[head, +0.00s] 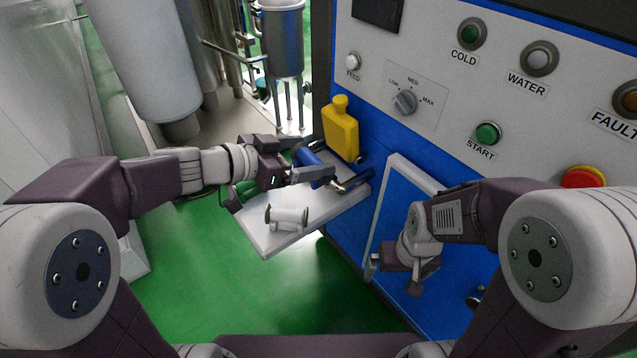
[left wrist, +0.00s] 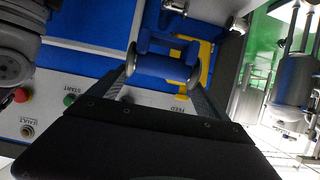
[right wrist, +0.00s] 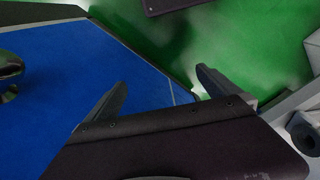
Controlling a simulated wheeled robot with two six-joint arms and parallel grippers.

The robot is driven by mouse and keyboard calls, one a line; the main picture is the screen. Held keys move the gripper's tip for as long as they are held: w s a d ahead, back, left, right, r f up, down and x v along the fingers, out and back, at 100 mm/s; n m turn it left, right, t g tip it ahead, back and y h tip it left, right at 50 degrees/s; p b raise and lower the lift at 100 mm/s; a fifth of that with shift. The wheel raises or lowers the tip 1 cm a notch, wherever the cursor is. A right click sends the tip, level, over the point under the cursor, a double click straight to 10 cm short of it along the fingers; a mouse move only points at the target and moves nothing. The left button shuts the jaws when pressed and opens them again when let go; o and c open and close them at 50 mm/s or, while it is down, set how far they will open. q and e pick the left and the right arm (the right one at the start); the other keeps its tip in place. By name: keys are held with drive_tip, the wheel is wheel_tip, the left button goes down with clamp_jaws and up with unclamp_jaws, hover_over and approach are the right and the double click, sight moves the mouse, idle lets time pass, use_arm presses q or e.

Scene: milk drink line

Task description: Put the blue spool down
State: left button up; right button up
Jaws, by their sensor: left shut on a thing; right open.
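The blue spool (head: 318,171) is between the fingers of my left gripper (head: 309,174), at the back of a white shelf (head: 258,238). In the left wrist view the blue spool (left wrist: 163,66) lies across the gap between the two fingers (left wrist: 160,88), with metal rims at its ends. I cannot tell whether the spool touches the shelf. My right gripper (head: 400,272) is low in front of the blue machine panel. In the right wrist view its fingers (right wrist: 160,96) are apart and empty.
A white spool (head: 287,217) lies on the shelf near its front. A yellow bottle (head: 341,130) stands behind the blue spool, against the machine. A metal fitting (head: 350,183) is right of the blue spool. A white-framed panel (head: 405,205) stands between the shelf and my right arm.

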use_arm(q)
drive_tip(key=w+f+b, duration=0.1)
drive_tip(key=w+f, duration=0.2)
drive_tip(key=w+d+f, duration=0.1)
drive_tip(key=w+f, duration=0.3)
drive_tip(key=w+f+b, duration=0.1)
drive_tip(key=w+f, duration=0.3)
drive_tip(key=shift+w+d+b, duration=0.15)
drive_tip(key=shift+d+b, duration=0.2)
drive_tip(key=shift+r, duration=0.1)
drive_tip(key=shift+f+b, duration=0.6)
drive_tip(key=shift+b, duration=0.7)
drive_tip(key=o, duration=1.5)
drive_tip(key=shift+f, duration=0.1)
